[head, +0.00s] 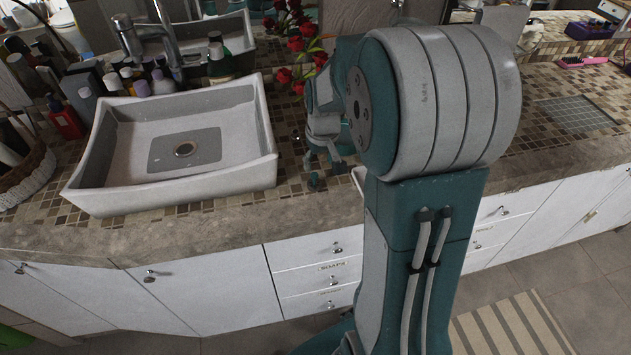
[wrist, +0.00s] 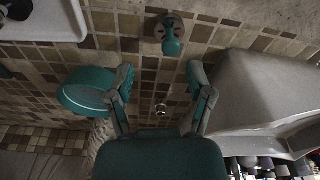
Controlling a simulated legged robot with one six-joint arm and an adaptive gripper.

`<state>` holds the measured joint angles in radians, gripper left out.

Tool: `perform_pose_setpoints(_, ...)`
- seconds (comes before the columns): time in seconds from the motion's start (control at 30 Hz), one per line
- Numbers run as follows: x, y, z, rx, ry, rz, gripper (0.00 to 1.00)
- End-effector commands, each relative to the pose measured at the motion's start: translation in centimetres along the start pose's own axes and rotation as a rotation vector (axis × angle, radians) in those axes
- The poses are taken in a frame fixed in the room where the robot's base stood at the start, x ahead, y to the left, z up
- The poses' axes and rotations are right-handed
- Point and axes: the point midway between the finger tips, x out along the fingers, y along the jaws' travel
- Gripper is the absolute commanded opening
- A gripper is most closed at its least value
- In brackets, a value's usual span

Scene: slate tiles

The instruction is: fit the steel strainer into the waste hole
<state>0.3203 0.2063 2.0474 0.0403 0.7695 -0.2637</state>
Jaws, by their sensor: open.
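The waste hole (head: 184,149) is a small round drain in the grey floor of the white sink (head: 232,172). Nothing visibly covers it.
In the wrist view a round teal item (wrist: 85,90) sits beside my left-hand finger, and a teal-topped piece with a grey base (wrist: 171,36) is beyond the fingertips. Several bottles (head: 140,88), a tap (head: 150,35) and red roses (head: 300,45) stand behind the sink.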

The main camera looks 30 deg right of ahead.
Motion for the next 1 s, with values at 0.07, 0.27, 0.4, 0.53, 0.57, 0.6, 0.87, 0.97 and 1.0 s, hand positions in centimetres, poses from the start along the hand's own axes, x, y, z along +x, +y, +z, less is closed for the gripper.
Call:
perform_pose_setpoints(0.07, 1.0, -0.3, 0.1, -0.002, -0.005, -0.001, 0.68)
perform_pose_setpoints(0.27, 4.1, -0.7, 0.2, 0.000, -0.005, -0.001, 0.68)
perform_pose_setpoints(0.4, 5.0, -0.6, 0.2, 0.000, -0.002, -0.001, 0.68)
perform_pose_setpoints(0.53, 5.1, -0.5, 0.2, 0.000, -0.001, -0.001, 0.68)
perform_pose_setpoints(0.57, 5.0, -0.5, 0.2, 0.000, -0.001, -0.001, 0.68)
perform_pose_setpoints(0.6, 5.0, -0.6, 0.2, 0.000, -0.001, -0.001, 0.68)
perform_pose_setpoints(0.87, 5.0, -0.6, 0.2, 0.000, -0.001, 0.000, 0.00)
perform_pose_setpoints(0.97, 5.0, -0.6, 0.2, 0.000, -0.001, 0.000, 0.00)
perform_pose_setpoints(1.0, 5.0, -0.6, 0.2, 0.000, -0.001, 0.000, 0.00)
